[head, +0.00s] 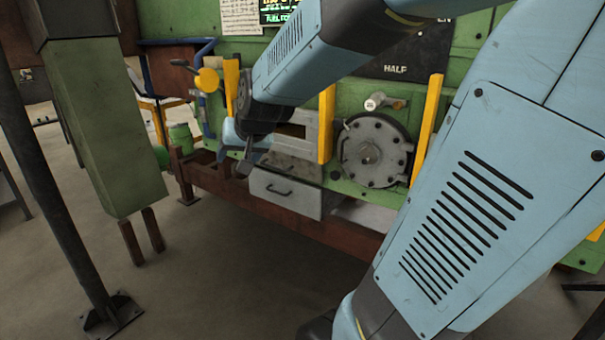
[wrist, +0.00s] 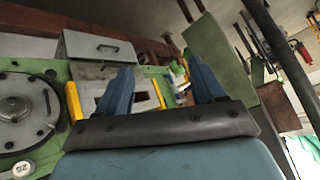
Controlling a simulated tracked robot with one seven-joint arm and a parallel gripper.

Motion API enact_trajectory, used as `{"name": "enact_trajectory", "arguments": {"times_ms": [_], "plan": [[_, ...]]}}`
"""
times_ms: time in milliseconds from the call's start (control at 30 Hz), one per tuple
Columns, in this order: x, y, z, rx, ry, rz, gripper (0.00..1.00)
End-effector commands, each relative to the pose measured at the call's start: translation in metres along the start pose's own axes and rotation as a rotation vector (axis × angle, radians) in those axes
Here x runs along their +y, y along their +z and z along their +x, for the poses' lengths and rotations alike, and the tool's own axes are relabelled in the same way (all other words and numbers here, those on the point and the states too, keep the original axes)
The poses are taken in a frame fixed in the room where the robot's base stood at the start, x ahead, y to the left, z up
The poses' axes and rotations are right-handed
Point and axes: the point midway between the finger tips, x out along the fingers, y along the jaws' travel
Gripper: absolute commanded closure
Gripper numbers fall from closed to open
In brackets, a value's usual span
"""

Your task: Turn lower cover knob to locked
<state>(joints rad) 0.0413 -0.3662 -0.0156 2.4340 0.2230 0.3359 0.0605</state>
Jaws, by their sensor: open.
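A round grey bolted cover (head: 352,165) is on the green furnace front, right of my gripper, with a small knob (head: 369,153) at its centre. In the wrist view the same cover (wrist: 40,118) is at the left edge, with its centre knob (wrist: 14,108). A lever with a round white end (head: 375,102) sits just above the cover; I cannot tell which part is the task's knob or its setting. My gripper (head: 238,160) is open, empty and apart from the cover, in front of the panel to its left. Its two blue fingers (wrist: 162,75) also show in the wrist view.
A grey drawer front with a handle (head: 286,193) is below right of my gripper. Yellow upright bars (head: 327,125) (head: 427,128) flank the cover. A green box post (head: 105,130) stands at left. My arm hides much of the right side. The floor in front is clear.

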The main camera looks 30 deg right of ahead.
Motion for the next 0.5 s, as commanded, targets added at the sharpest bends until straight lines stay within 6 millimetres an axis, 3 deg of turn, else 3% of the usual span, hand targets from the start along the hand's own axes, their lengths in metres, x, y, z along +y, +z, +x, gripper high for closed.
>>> {"name": "enact_trajectory", "arguments": {"times_ms": [33, 267, 500], "plan": [[0.005, -0.009, 0.017, 0.019, 0.008, 0.033, 0.32], [0.034, -0.050, 0.082, 0.151, 0.063, 0.178, 0.32], [0.084, -0.077, 0.146, 0.296, 0.179, 0.307, 0.32]]}}
